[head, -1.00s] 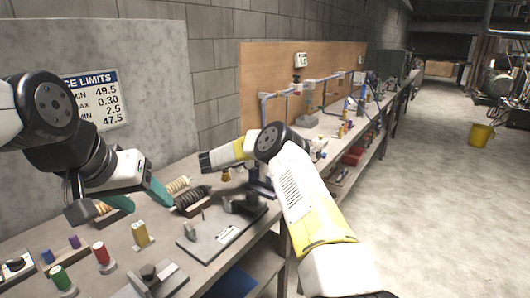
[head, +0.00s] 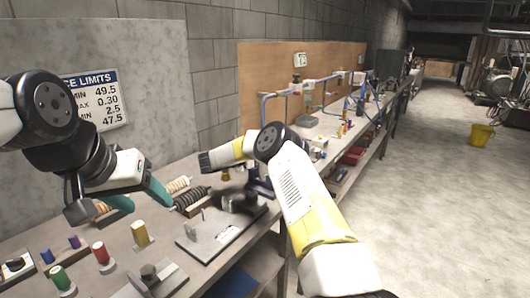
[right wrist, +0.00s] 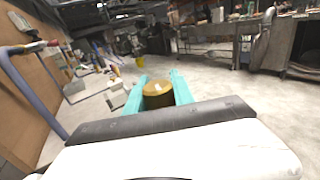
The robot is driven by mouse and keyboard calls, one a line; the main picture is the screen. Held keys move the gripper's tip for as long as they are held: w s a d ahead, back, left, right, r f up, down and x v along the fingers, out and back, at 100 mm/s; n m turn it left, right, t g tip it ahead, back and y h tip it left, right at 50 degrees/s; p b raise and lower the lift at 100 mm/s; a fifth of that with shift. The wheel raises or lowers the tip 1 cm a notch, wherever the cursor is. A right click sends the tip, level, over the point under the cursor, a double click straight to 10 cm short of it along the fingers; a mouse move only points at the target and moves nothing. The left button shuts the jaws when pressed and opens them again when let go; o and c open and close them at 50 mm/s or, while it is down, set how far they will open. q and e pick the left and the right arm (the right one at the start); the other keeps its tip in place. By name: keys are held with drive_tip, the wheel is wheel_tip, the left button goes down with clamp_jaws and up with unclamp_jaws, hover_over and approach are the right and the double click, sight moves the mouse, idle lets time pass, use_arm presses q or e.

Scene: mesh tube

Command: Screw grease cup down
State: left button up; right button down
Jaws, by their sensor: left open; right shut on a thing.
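In the right wrist view a brass-coloured round cap, which looks like the grease cup (right wrist: 158,88), sits between the two teal fingers of my right gripper (right wrist: 158,97). The fingers press on its two sides. What lies beneath the cup is hidden. In the head view I cannot make out the right fingers behind my arm. A small amber piece (head: 226,174) shows just below my right arm there; I cannot tell whether it is the same cup. My left gripper (head: 138,198) is open and empty above the bench, with its teal fingers apart.
The bench (head: 110,235) carries red (head: 101,252), green (head: 60,278) and yellow (head: 140,233) cylinders. A ribbed dark part (head: 190,197) and a grey plate with a fixture (head: 215,240) stand near the left gripper. Blue pipework (head: 290,92) runs along the back. A yellow bucket (head: 481,134) stands on open floor.

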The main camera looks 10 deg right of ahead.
drive_tip(key=shift+f, duration=0.1)
drive_tip(key=c, duration=1.1)
unclamp_jaws()
drive_tip(key=shift+o, duration=0.2)
drive_tip(key=v, duration=0.7)
drive_tip(key=shift+a, duration=0.35)
